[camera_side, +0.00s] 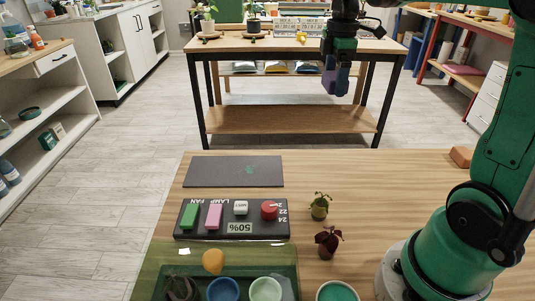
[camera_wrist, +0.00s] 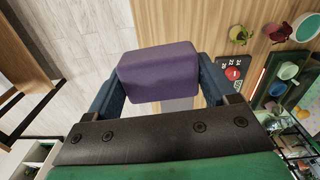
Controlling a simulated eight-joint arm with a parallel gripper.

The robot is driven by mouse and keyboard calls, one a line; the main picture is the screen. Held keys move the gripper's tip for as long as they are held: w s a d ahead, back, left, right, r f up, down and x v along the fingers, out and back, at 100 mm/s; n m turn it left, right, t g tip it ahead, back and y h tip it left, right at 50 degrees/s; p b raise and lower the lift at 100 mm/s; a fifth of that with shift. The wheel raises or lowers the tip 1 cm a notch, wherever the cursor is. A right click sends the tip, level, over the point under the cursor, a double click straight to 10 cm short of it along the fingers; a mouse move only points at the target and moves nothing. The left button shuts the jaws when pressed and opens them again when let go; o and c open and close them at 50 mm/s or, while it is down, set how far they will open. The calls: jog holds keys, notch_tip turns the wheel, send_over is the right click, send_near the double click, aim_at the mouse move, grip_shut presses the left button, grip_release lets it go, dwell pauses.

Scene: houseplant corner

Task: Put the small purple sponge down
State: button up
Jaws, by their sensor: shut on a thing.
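The small purple sponge (camera_wrist: 157,70) is a rounded block that fills the space between the two dark blue fingers of my gripper (camera_wrist: 158,88) in the wrist view. The gripper is shut on it. In the side view my gripper (camera_side: 336,82) points down high above the far part of the wooden table, with the background bench behind it. A purple patch between its fingers there is the sponge (camera_side: 328,80), mostly hidden by the fingers. The sponge is in the air and touches no surface that I can see.
The near wooden table (camera_side: 350,170) has a flat dark grey mat (camera_side: 215,171) at its far left. A control panel (camera_side: 232,229) with coloured buttons lies nearer. Two small potted plants (camera_side: 319,207) stand right of it. A green-covered tray (camera_side: 160,260) holds several pots. A brown block (camera_side: 461,157) lies far right. The table's far middle is clear.

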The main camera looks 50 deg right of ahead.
jog(key=shift+s+d+f+m, duration=0.1)
jog(key=shift+s+d+m, duration=0.35)
jog(key=shift+s, duration=0.2)
send_over(328, 163)
notch_tip(328, 163, down, 15)
jog(key=shift+r, duration=0.2)
jog(key=shift+f, duration=2.1)
jog(key=shift+f, duration=0.15)
jog(key=o, duration=1.1)
